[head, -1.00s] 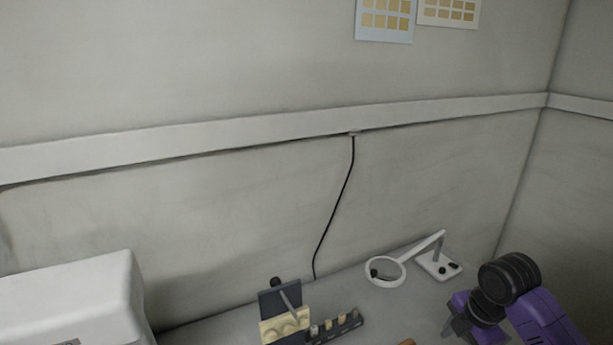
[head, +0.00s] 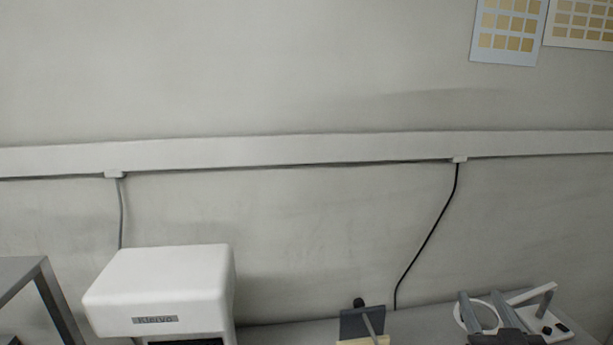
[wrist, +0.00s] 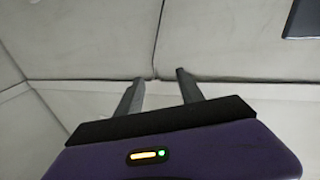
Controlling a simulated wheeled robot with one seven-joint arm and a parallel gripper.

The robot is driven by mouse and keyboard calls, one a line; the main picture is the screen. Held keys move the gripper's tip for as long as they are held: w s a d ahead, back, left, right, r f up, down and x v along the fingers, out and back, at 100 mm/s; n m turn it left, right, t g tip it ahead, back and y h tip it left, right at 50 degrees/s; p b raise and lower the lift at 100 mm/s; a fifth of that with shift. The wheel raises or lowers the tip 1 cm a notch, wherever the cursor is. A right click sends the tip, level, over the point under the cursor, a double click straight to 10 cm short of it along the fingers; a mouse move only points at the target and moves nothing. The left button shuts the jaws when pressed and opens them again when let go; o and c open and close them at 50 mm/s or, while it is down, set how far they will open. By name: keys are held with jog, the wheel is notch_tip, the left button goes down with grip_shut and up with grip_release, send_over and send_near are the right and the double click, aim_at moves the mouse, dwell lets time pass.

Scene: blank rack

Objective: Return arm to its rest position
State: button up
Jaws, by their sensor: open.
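My gripper (head: 479,294) is at the lower right of the head view, its two grey fingers apart and pointing up. It is in front of the white ring-shaped magnifier lamp (head: 533,308) and hides part of it. In the wrist view my gripper (wrist: 158,84) is open, with nothing between the fingers and bare wall beyond them.
A white machine (head: 165,283) stands at the left, beside a grey metal frame (head: 45,285). A dark stand (head: 358,322) is on the bench (head: 290,335). A black cable (head: 428,240) hangs down the wall. Colour charts (head: 508,28) are at top right.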

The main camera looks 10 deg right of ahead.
jog(key=s+a+f+n+g+y, duration=0.1)
jog(key=s+a+f, duration=0.3)
jog(key=s, duration=0.7)
jog(key=s+a+f+n+y+b, duration=0.1)
jog(key=s+a+f+y, duration=0.2)
jog(key=s+a, duration=0.6)
jog(key=s+a+f+n+g+y+b, duration=0.1)
jog(key=s+a+f, duration=0.5)
jog(key=s, duration=0.8)
jog(key=shift+s+a+f+g+y, duration=0.3)
jog(key=shift+a+f+y, duration=0.1)
jog(key=shift+y, duration=0.3)
